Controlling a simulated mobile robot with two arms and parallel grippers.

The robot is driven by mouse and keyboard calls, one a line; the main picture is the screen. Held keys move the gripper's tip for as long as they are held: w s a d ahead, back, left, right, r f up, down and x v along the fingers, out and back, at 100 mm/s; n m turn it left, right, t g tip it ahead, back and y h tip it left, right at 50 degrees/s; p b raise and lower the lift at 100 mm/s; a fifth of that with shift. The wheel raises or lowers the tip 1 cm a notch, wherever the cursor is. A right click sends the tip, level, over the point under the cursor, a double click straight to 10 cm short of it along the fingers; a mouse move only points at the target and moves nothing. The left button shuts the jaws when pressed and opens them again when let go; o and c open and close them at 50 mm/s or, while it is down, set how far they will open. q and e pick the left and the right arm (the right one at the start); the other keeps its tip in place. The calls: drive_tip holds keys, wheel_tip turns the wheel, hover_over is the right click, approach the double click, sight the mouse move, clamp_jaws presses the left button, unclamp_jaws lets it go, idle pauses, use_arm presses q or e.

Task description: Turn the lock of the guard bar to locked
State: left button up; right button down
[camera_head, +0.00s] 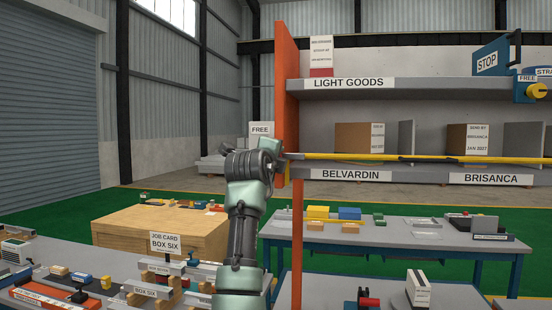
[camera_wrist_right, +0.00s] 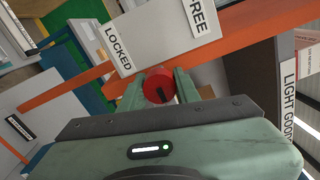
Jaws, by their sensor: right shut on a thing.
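The yellow guard bar (camera_head: 420,158) runs level across the front of the shelf from the orange upright (camera_head: 286,75). My right gripper (camera_head: 272,150) is at the bar's left end by that upright. In the right wrist view my right gripper (camera_wrist_right: 158,93) has its two green fingers on either side of a round red lock knob (camera_wrist_right: 158,84), shut on it. The knob shows a dark mark on its face; I cannot tell which label it points to. A pale plate (camera_wrist_right: 165,35) beside it reads LOCKED and FREE. My left gripper is not in view.
Cartons (camera_head: 358,137) stand on the shelf behind the bar. A STOP sign (camera_head: 488,60) and a yellow knob (camera_head: 537,90) are at upper right. Grey tables (camera_head: 400,232) and a wooden crate (camera_head: 150,235) stand lower down. Loose parts cover the near bench.

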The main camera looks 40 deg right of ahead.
drive_tip(key=shift+f, duration=0.1)
drive_tip(key=c, duration=1)
unclamp_jaws()
drive_tip(key=shift+s+a+b, duration=0.25)
drive_tip(key=shift+a+b, duration=0.1)
drive_tip(key=b+v, duration=0.3)
drive_tip(key=v, duration=0.4)
